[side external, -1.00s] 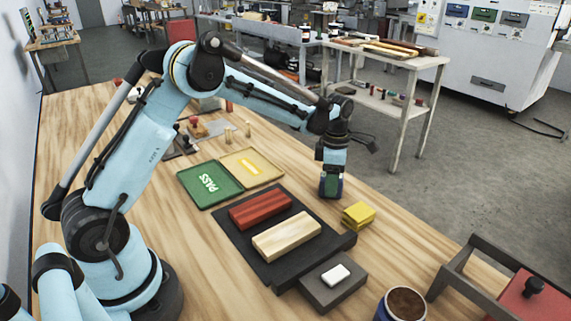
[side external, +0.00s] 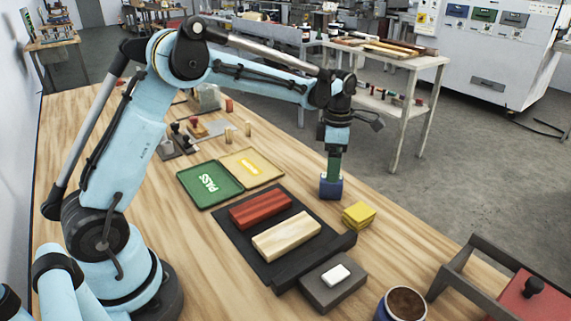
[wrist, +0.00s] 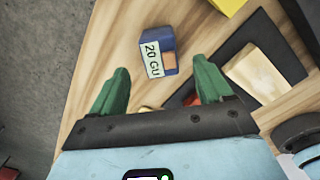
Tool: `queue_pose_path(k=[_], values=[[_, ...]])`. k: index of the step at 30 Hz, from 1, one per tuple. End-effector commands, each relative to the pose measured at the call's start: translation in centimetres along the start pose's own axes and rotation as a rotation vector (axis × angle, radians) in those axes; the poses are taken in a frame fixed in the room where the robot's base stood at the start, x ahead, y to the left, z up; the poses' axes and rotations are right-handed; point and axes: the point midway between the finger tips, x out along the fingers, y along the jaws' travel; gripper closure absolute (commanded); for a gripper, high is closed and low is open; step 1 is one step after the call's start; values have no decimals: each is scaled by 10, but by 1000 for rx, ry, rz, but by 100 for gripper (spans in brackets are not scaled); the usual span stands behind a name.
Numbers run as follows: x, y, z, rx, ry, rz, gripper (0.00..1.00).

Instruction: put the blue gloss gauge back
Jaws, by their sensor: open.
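The blue gloss gauge (side external: 330,187) is a small blue block standing on the wooden table, just left of the yellow stack. In the wrist view the gauge (wrist: 168,62) shows a white label reading "20 GU" and an orange-brown patch on its face. My gripper (side external: 333,172) has green fingers and is above the gauge in the side view. In the wrist view my gripper's fingers (wrist: 162,85) are spread apart and empty, with the gauge beyond their tips. The side view does not show clearly how far the fingertips are above the gauge.
A yellow stack (side external: 358,214) sits beside the gauge. A black mat (side external: 245,245) carries a red block (side external: 260,211) and a pale wood block (side external: 286,236). Green PASS (side external: 209,185) and yellow (side external: 252,167) trays lie left. Bare table (side external: 400,240) lies right of the yellow stack.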

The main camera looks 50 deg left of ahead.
Motion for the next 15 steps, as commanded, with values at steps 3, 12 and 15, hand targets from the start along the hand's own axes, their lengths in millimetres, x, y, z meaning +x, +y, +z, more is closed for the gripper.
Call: queue_pose_path(k=[3, 12, 15], values=[[-25, 0, 0, 0, 0, 0, 21], [-62, 0, 0, 0, 0, 0, 21], [-67, -1, 0, 13, -2, 3, 21]])
